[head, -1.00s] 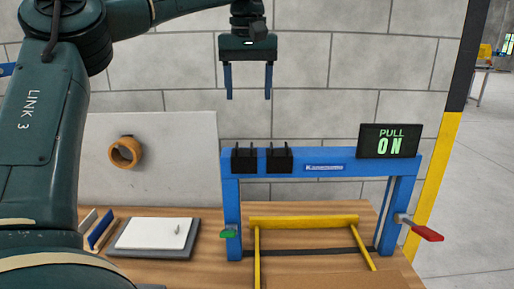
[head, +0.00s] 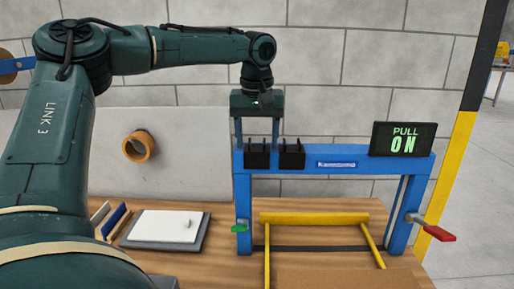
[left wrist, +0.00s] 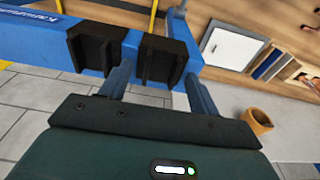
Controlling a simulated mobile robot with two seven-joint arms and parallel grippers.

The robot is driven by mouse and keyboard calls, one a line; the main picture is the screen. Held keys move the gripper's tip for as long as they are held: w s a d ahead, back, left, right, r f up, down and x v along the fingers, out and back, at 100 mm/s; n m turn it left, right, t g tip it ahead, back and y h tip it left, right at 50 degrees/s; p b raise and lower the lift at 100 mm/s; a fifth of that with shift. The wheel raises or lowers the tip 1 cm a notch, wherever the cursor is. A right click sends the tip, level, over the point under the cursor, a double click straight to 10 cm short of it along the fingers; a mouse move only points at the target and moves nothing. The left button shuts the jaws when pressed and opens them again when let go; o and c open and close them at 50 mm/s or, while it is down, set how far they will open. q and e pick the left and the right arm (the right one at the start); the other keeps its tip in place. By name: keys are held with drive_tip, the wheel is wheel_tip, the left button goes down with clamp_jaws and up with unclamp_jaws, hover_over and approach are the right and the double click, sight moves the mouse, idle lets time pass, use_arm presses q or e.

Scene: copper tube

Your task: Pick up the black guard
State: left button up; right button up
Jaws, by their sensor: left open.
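Two black guards sit side by side on the top beam of the blue frame (head: 355,162). The left one (head: 257,156) and the right one (head: 292,156) are boxy; in the left wrist view the left one (left wrist: 162,58) is to the right and the other (left wrist: 96,48) to the left. My left gripper (head: 258,146) points down at the beam, open, with blue fingers at either side of the left guard. In the left wrist view its fingers (left wrist: 160,88) also flank that guard, with no clear grip. My right gripper is out of view.
A "PULL ON" sign (head: 404,139) stands on the beam's right end. A yellow bar (head: 314,218) and red handle (head: 440,234) are below. A white plate (head: 165,226) lies on the wooden table, left. An orange ring (head: 139,147) is on the grey panel.

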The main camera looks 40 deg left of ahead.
use_arm(q)
drive_tip(key=c, duration=1.1)
